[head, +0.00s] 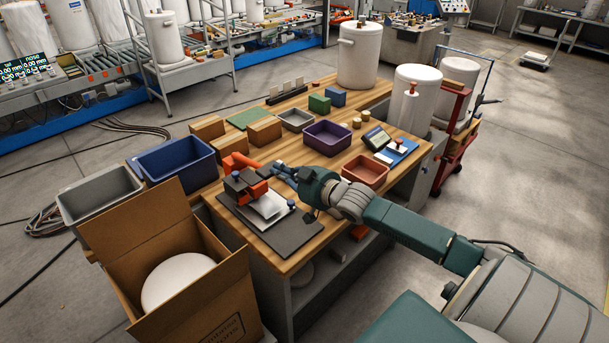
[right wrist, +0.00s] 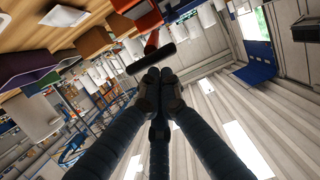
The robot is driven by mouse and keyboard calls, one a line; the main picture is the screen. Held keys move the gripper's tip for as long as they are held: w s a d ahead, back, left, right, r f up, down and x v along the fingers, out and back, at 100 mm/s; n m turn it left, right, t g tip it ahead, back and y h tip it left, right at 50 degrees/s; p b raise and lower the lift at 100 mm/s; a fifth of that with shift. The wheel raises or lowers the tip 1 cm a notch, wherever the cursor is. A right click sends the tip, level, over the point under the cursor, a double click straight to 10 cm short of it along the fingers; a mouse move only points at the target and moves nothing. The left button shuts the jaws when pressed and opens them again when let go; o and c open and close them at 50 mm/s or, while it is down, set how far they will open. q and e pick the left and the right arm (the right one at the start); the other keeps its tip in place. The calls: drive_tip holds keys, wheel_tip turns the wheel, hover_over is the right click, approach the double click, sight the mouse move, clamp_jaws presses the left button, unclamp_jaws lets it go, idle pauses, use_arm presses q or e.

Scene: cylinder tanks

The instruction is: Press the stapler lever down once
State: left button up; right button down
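The stapler (head: 244,187) stands on a dark mat (head: 290,236) at the table's near left corner. It has a dark and red body, and an orange-red lever (head: 240,162) rises behind it. White paper (head: 266,205) lies at its front. My right gripper (head: 277,170) is just right of the lever. In the right wrist view the fingertips of my right gripper (right wrist: 154,76) are together and empty, close to a black bar (right wrist: 151,58) on an orange stem; I cannot tell whether they touch it. My left gripper is not in view.
A red tray (head: 365,170), a purple bin (head: 327,137) and a grey bin (head: 296,120) stand farther back on the table. A blue bin (head: 176,163) and an open cardboard box (head: 168,250) are at the left. Tall white tanks (head: 360,55) stand behind.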

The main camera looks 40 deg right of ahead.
drive_tip(key=f+b+v, duration=0.1)
drive_tip(key=f+v, duration=0.1)
drive_tip(key=v, duration=0.7)
drive_tip(key=shift+s+r, duration=0.2)
drive_tip(key=shift+s, duration=0.2)
idle(0.5)
